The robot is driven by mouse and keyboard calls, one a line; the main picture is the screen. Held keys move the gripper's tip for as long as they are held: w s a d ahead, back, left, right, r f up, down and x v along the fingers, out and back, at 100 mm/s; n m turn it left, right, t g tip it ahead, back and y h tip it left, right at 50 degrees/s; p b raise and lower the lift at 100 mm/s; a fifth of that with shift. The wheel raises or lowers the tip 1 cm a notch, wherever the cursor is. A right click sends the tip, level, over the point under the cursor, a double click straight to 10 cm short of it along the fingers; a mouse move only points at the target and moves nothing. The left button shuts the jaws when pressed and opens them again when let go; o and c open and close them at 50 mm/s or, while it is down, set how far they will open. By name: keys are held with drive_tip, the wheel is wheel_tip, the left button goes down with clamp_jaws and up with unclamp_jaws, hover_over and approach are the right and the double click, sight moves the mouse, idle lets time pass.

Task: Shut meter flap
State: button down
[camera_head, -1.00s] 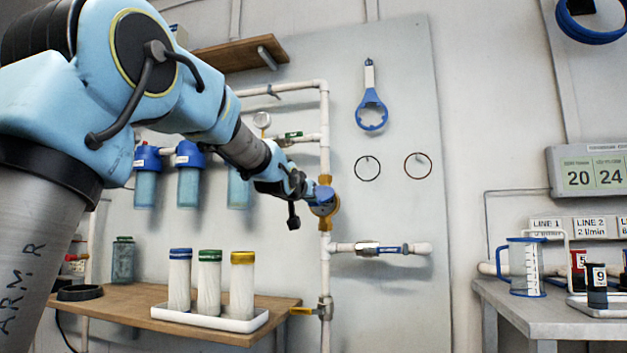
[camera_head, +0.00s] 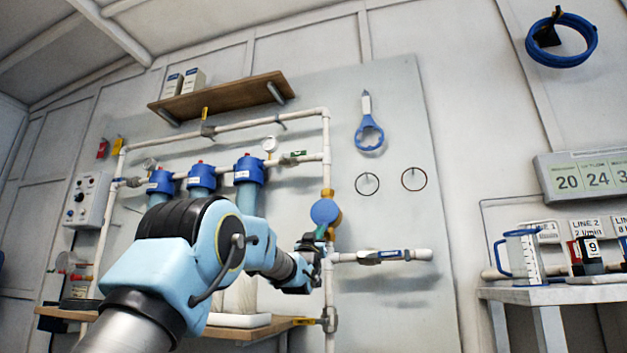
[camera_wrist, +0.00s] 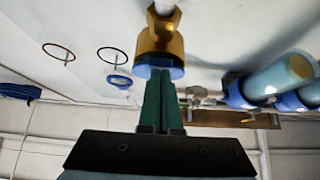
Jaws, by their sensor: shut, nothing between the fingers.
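The water meter (camera_head: 331,194) is a brass body on the vertical white pipe. Its round blue flap (camera_head: 325,212) covers the front and looks flat against the body. In the wrist view the brass body (camera_wrist: 160,40) shows at top centre, with the blue flap (camera_wrist: 150,72) seen nearly edge-on. My gripper (camera_head: 322,234) is just below the flap in the head view. Its green fingers (camera_wrist: 162,80) are together and empty, with tips at the flap's edge in the wrist view. I cannot tell whether they touch it.
A valve pipe (camera_head: 380,256) branches right below the meter. Blue filter housings (camera_head: 202,177) hang to the left. A wooden bench (camera_head: 262,330) lies below my arm, and a grey table (camera_head: 550,294) with a jug stands right. The panel around the wrench is open.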

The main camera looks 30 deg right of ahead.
drive_tip(key=shift+w+d+f, duration=0.35)
drive_tip(key=shift+w+d, duration=0.35)
drive_tip(key=shift+w, duration=0.05)
